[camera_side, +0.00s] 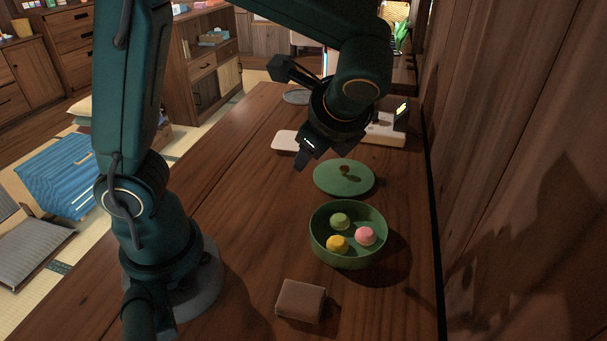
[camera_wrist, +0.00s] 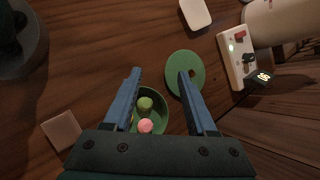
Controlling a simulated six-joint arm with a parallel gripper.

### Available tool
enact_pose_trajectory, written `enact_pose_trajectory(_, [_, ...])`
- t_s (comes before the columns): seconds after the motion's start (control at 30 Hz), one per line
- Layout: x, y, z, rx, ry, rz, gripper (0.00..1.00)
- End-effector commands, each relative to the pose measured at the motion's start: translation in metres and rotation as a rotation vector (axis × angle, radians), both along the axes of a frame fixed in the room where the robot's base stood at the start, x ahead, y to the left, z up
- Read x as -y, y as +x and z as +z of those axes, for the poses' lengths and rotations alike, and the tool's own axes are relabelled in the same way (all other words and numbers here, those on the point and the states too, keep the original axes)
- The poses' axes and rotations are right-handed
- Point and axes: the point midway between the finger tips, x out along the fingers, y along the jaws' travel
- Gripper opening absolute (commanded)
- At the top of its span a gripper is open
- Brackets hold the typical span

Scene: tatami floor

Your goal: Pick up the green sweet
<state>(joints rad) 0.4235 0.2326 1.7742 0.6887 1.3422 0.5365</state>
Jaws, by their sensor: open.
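The green sweet (camera_side: 340,221) sits in a round green bowl (camera_side: 348,261), beside a yellow sweet (camera_side: 337,243) and a pink sweet (camera_side: 365,235). In the wrist view the green sweet (camera_wrist: 145,105) shows between my fingers in the picture, with the pink sweet (camera_wrist: 146,126) below it and the yellow one mostly hidden. My gripper (camera_side: 305,160) is open and empty, well above the table and beyond the bowl in the side view. Its two blue fingers (camera_wrist: 160,74) are spread apart in the wrist view.
A flat green lid (camera_side: 344,178) with a dark knob lies just behind the bowl. A brown block (camera_side: 300,300) lies in front. A white card-like piece (camera_side: 285,141) and a white device (camera_side: 384,131) lie farther back. A wooden wall borders the table's right edge.

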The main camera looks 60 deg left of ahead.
Motion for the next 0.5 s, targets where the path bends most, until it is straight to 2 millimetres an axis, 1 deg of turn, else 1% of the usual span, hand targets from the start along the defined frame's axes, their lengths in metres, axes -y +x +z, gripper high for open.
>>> enact_pose_trajectory(0.03, [0.007, 0.008, -0.009, -0.045, 0.057, -0.059, 0.57])
enact_pose_trajectory(0.1, [0.015, 0.017, -0.019, -0.094, 0.13, -0.131, 0.57])
enact_pose_trajectory(0.23, [0.033, 0.031, -0.041, -0.175, 0.265, -0.264, 0.57])
enact_pose_trajectory(0.37, [0.054, 0.037, -0.067, -0.241, 0.384, -0.384, 0.57])
enact_pose_trajectory(0.5, [0.071, 0.033, -0.096, -0.291, 0.466, -0.479, 0.57])
